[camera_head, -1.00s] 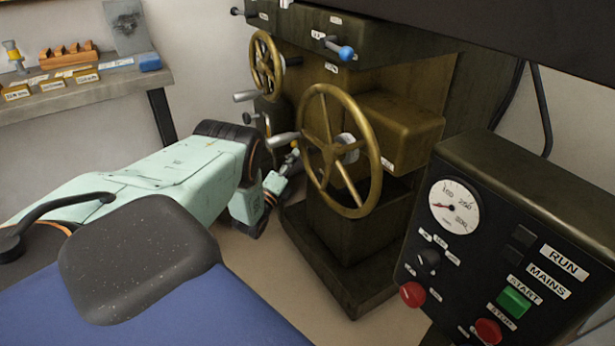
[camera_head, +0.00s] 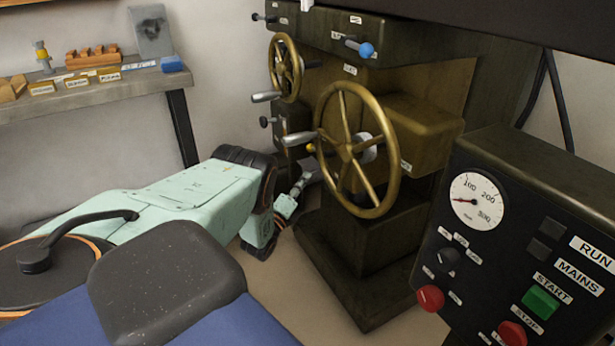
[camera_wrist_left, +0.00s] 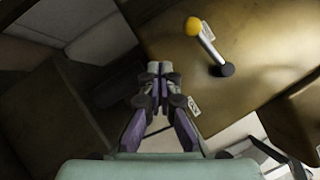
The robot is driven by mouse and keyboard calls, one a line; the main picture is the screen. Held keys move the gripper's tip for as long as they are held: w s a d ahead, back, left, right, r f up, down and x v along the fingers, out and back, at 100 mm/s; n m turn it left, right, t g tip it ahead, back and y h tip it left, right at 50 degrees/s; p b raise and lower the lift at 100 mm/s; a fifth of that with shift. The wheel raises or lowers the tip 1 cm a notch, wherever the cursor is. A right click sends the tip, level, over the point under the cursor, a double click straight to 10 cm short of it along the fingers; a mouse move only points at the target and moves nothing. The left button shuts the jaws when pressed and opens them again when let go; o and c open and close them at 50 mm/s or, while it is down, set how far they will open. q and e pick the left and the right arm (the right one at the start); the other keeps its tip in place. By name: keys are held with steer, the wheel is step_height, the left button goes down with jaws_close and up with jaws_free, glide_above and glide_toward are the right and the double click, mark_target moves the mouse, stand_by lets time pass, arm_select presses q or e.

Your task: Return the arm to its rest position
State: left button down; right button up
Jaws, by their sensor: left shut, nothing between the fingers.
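My left arm comes in from the left, and its gripper (camera_head: 304,178) is low beside the machine, left of the large brass handwheel (camera_head: 346,150). In the left wrist view the fingers (camera_wrist_left: 155,70) are closed together with nothing between them. They point at the dark brown machine and touch nothing that I can see. A lever with a yellow knob (camera_wrist_left: 193,26) stands right of the fingertips there; the yellow knob (camera_head: 317,146) shows just above the gripper in the head view. My right gripper is not in view.
The machine (camera_head: 350,265) has a smaller handwheel (camera_head: 285,68) and a blue-knobbed lever (camera_head: 365,50). A control panel (camera_head: 520,240) with a gauge and buttons stands at the right. A shelf (camera_head: 90,95) with small parts is at the back left. Some floor is clear before the machine.

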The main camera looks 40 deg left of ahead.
arm_select(q)
steer(key=s+a+f, duration=0.1)
steer(key=s+f, duration=0.3)
steer(key=s, duration=0.2)
steer(key=shift+s+f+p, duration=0.15)
steer(key=shift+s+p, duration=0.2)
